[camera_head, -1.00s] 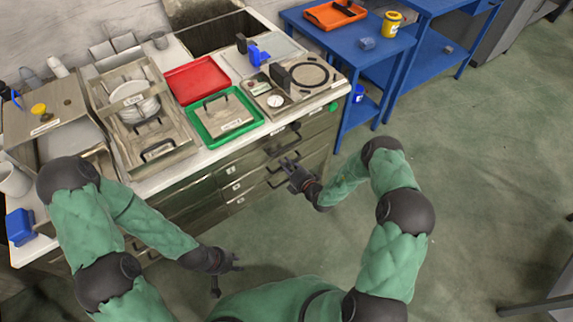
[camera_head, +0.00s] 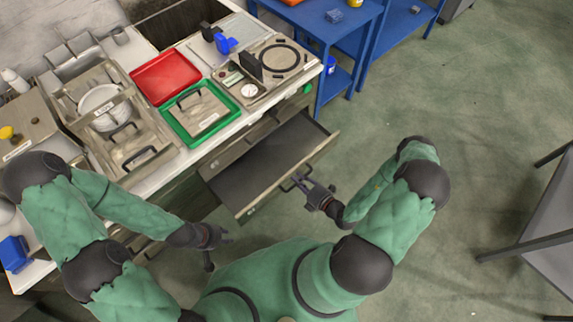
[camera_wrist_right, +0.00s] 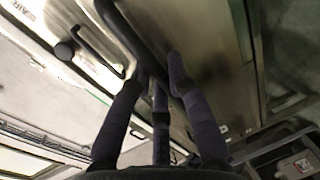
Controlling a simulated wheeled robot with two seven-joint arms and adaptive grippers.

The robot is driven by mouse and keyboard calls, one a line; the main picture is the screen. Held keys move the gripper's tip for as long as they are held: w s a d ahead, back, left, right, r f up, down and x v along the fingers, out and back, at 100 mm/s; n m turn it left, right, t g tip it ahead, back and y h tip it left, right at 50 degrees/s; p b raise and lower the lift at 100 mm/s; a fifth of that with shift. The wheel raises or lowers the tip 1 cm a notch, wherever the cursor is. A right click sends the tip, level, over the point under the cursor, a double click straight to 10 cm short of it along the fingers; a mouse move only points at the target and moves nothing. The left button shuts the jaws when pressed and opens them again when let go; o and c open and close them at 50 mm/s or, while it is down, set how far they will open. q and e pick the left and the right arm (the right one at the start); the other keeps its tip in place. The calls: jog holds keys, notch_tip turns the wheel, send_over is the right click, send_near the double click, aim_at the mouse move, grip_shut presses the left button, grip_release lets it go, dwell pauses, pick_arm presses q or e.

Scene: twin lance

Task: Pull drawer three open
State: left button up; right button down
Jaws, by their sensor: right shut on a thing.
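The open drawer (camera_head: 265,165) sticks well out of the front of the counter, and its dark inside looks empty. I cannot read its number. My right gripper (camera_head: 302,185) is at the drawer front, shut on the dark bar handle (camera_head: 287,186). In the right wrist view the fingers of my right gripper (camera_wrist_right: 155,80) are around the handle bar (camera_wrist_right: 128,35), against the pale drawer front (camera_wrist_right: 215,60). My left gripper (camera_head: 219,244) is open and empty, left of the drawer and apart from the counter.
The counter top carries a red tray (camera_head: 166,77), a green tray (camera_head: 230,117) and a plate rack (camera_head: 70,95). A blue table (camera_head: 345,25) stands at the back right. A grey table (camera_head: 545,225) is at the right edge. The floor between is clear.

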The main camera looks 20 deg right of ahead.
jog(key=f+v, duration=0.1)
jog(key=v, duration=0.6)
jog(key=shift+s+f, duration=0.25)
jog(key=shift+s, duration=0.05)
jog(key=c, duration=1.2)
grip_release()
jog(key=shift+o, duration=0.2)
jog(key=shift+d, duration=0.1)
jog(key=v, duration=1.2)
